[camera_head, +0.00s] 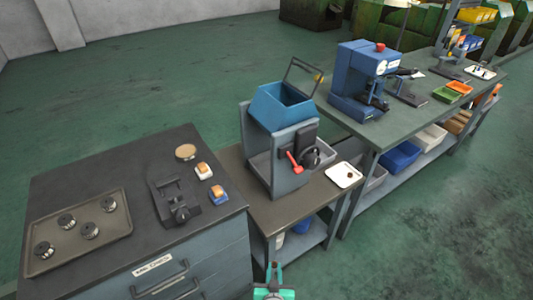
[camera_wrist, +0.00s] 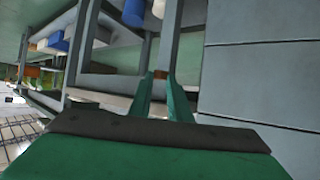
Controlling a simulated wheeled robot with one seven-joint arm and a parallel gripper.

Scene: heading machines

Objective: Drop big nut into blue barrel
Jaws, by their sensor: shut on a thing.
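My gripper (camera_head: 273,279) shows at the bottom of the head view, in front of the low bench, with green fingers close together. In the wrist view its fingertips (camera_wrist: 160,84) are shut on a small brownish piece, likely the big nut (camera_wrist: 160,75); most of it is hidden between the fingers. A blue barrel (camera_head: 303,224) stands on the shelf under the low bench, partly covered by the bench top. It also shows as a blue cylinder at the top of the wrist view (camera_wrist: 134,11). The gripper is apart from the barrel.
A white container (camera_head: 281,239) stands beside the barrel. The bench top (camera_head: 246,192) and its legs frame the shelf opening. A drawer cabinet (camera_head: 190,272) is close on the left. A blue hopper machine (camera_head: 280,105) and a white tray (camera_head: 344,175) are on the bench. The floor at right is clear.

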